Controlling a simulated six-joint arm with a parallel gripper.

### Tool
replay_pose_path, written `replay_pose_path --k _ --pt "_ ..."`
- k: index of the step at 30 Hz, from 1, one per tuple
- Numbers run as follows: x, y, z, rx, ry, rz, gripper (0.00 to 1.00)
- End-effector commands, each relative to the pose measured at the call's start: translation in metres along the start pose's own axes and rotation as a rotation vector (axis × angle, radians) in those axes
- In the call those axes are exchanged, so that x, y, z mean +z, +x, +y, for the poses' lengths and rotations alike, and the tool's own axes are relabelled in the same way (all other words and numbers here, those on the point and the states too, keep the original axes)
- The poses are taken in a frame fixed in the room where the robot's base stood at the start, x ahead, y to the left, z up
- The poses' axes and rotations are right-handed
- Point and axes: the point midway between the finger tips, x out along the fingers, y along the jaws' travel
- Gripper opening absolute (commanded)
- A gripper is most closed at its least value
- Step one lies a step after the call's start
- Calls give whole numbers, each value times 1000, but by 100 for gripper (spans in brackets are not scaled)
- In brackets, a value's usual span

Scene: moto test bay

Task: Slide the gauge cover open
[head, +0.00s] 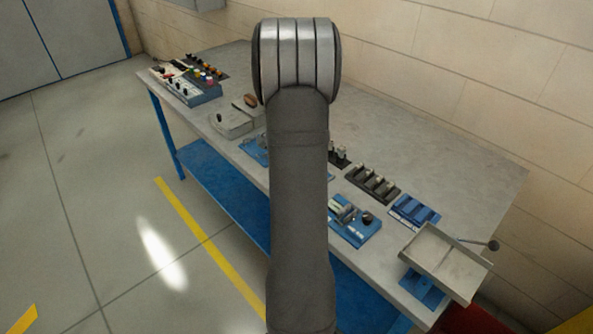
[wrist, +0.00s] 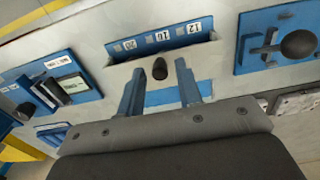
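In the wrist view, a blue gauge panel (wrist: 160,25) shows windows numbered 20, 16 and 12. A pale plate that looks like the gauge cover (wrist: 125,73) lies just below the numbers and carries a dark knob (wrist: 160,69). More blue panel shows below the plate. My gripper (wrist: 159,66) is open, with one finger on each side of the knob and a visible gap to each. I cannot tell whether the fingertips are level with the knob. In the head view my arm hides the gripper and most of the gauge area.
In the wrist view, a blue panel with a round dark knob (wrist: 298,45) is at right, and a blue unit with a display (wrist: 72,86) is at left. In the head view, a tilted tray (head: 447,262) stands at the bench's right end, and a button box (head: 188,86) at its far left.

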Motion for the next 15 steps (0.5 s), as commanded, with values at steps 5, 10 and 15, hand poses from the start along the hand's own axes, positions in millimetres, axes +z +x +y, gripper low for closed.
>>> replay_pose_path --k 5,10,15 --pt "0 0 0 0 0 0 3" --pt "-2 0 0 0 1 0 3" --pt "-13 0 0 0 2 0 3"
